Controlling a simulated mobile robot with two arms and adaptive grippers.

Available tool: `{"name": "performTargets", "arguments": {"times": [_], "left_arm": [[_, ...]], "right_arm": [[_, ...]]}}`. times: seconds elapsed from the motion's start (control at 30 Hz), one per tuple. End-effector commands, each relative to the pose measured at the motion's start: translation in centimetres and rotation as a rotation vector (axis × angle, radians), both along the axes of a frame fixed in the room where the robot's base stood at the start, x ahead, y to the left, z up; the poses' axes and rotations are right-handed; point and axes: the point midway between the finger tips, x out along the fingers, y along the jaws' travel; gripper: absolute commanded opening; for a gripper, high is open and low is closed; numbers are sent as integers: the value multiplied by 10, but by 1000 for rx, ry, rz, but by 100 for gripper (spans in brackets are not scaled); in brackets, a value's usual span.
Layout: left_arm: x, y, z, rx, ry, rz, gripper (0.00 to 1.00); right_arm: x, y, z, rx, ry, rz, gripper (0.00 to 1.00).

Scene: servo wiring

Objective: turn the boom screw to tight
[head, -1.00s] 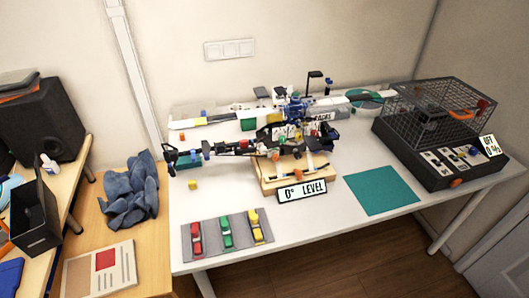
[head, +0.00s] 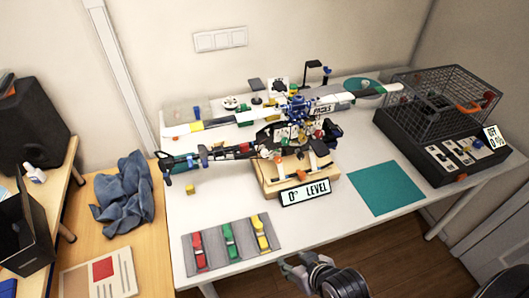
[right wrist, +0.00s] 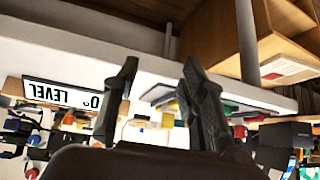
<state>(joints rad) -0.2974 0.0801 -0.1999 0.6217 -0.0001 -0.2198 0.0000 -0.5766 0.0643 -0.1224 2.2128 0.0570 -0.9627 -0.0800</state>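A model helicopter stands on a wooden stand (head: 268,179) on the white table. Its dark tail boom (head: 215,154) reaches left, and its blue rotor head (head: 297,108) sits among small coloured parts. The boom screw is too small to tell apart. A sign (head: 306,193) reading "0° LEVEL" is at the front of the stand; it also shows upside down in the right wrist view (right wrist: 66,97). My right gripper (head: 287,263) is in front of the table's front edge, well apart from the helicopter. In the right wrist view its fingers (right wrist: 158,70) are spread and empty. My left gripper is not in view.
A grey mat (head: 207,262) with red, green and yellow tools lies at the front left. A teal mat (head: 386,187) lies bare at the right, before a black caged unit (head: 440,138). A blue cloth (head: 125,200) lies on the wooden side table.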

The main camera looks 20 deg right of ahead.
Motion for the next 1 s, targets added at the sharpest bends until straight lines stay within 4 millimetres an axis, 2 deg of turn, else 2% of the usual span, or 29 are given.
{"name": "performTargets", "arguments": {"times": [0.03,0.07,0.27,0.4,0.6,0.83,1.0], "left_arm": [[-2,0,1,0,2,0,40],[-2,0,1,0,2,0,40],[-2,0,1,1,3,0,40],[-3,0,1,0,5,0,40],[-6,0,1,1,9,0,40],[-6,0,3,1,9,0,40],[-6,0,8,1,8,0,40]], "right_arm": [[5,2,23,13,-50,-1,39],[10,4,30,24,-91,-2,39],[39,12,55,73,-317,-22,39],[56,12,82,104,-511,-59,39],[66,1,124,120,-778,-141,39],[69,-7,143,116,-892,-183,39],[91,-6,145,118,-896,-182,39]]}}
